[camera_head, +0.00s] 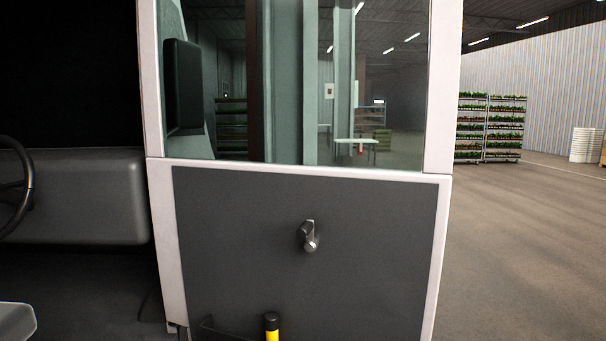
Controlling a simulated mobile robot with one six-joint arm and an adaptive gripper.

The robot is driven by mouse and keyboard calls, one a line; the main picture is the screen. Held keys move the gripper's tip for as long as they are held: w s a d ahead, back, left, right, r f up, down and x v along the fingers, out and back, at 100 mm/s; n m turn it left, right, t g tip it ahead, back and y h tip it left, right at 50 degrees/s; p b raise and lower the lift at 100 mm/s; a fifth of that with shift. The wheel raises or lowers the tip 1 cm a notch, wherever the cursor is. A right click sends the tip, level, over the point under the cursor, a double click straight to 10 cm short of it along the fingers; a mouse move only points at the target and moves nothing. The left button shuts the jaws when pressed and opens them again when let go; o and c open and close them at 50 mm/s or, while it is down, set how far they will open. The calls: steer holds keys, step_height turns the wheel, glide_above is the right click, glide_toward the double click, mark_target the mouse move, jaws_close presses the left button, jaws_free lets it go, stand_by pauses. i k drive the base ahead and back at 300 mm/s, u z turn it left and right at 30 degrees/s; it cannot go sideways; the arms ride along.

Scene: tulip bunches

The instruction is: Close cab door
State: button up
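The cab door (400,255) stands open, with its inner side facing me. It has a white frame, a dark grey lower panel and a large window (395,110). The cab's dark interior shows to the left, with part of a steering wheel (28,185) and a grey dashboard (90,200). The door's lower edge is out of frame. My gripper is not in view.
A yellow post with a black top (271,325) shows at the bottom, before the door panel. A seat corner (14,321) is at lower left. Open floor (530,260) lies right of the door. Plant racks (489,128) and white stacks (585,145) stand far back.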

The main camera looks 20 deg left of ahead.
mark_target(230, 252)
steer(key=z, duration=0.05)
steer(key=k, duration=1.55)
steer(key=u, duration=0.75)
steer(key=i, duration=1.65)
steer(key=z, duration=0.1)
